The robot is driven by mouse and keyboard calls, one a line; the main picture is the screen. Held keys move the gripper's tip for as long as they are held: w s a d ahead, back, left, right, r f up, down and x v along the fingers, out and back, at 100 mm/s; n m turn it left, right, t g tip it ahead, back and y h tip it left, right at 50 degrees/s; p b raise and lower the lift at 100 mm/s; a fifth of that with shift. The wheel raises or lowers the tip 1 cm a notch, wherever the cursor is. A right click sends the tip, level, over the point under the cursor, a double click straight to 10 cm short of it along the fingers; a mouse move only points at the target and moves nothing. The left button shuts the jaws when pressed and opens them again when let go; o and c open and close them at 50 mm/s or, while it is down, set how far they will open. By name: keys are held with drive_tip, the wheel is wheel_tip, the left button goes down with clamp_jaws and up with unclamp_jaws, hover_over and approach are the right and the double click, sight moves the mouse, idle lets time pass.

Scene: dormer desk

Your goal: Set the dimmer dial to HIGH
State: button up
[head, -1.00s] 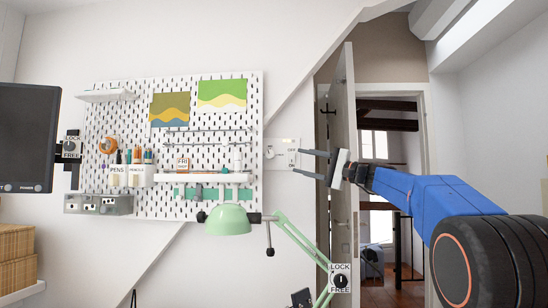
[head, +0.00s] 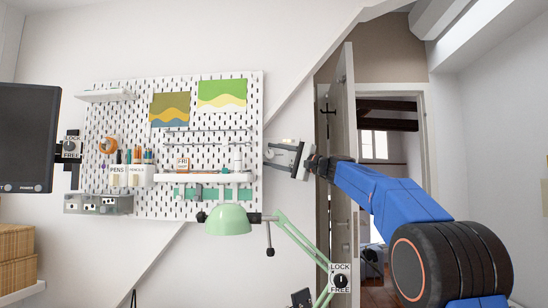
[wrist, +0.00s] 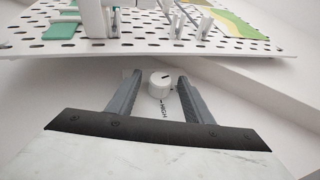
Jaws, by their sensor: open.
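The dimmer dial (wrist: 160,84) is a small white round knob on the wall, below the pegboard edge in the wrist view. It has a short dark mark on its face, on the side away from the HIGH label (wrist: 163,109). My gripper (wrist: 157,80) is open, with one grey finger on each side of the dial. I cannot tell whether the fingers touch it. In the head view my gripper (head: 270,153) reaches the wall plate (head: 290,143) right of the pegboard and hides most of it, including the dial.
The white pegboard (head: 215,125) with shelves and pen cups is just left of the plate. A green lamp (head: 228,219) and its arm stand below. An open door (head: 347,120) is to the right. A LOCK/FREE knob (head: 340,281) is lower down.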

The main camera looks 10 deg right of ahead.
drive_tip(key=shift+c, duration=0.3)
drive_tip(key=c, duration=1)
